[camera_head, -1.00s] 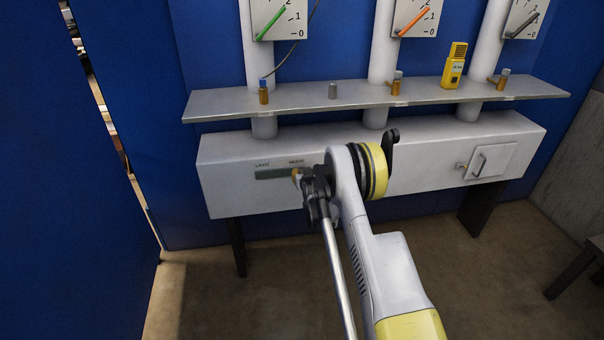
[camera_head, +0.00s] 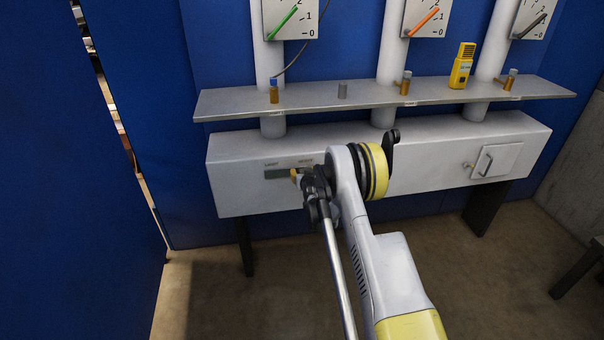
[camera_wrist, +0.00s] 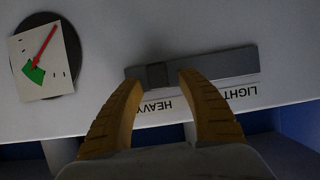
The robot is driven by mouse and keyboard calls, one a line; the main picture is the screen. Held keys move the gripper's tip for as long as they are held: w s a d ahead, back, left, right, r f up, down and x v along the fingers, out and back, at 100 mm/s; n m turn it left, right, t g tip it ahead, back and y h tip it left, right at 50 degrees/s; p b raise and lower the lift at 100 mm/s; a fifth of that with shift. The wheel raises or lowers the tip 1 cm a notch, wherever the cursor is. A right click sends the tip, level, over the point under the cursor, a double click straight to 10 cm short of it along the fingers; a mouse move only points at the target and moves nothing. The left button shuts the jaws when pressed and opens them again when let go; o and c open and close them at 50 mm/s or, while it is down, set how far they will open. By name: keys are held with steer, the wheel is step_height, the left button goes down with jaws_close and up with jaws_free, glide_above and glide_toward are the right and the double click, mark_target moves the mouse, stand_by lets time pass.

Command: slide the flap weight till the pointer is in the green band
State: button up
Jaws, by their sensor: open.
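The flap weight is a small dark block (camera_wrist: 158,76) on a grey slide bar (camera_wrist: 225,63) in the wrist view. It sits near the HEAVY end, away from LIGHT. My gripper (camera_wrist: 160,80) is open, its yellow fingers on either side of the block, with visible gaps; I cannot tell if it touches. The white dial (camera_wrist: 25,45) at the upper left has a red pointer (camera_wrist: 46,45). The pointer's lower end overlaps the green band (camera_wrist: 35,75); which end is the tip is unclear. In the head view my gripper (camera_head: 301,176) hides the bar's right part; the left part (camera_head: 280,174) shows.
The bar is on a long pale box (camera_head: 235,190) with a handled hatch (camera_head: 496,160) at its right. A shelf (camera_head: 225,102) above carries small bottles and a yellow meter (camera_head: 461,66). Three pipes with gauges rise behind. The floor in front is open.

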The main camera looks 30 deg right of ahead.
steer(key=shift+s, duration=0.15)
steer(key=v, duration=1.1)
steer(key=shift+s+r, duration=0.2)
steer(key=shift+s, duration=0.1)
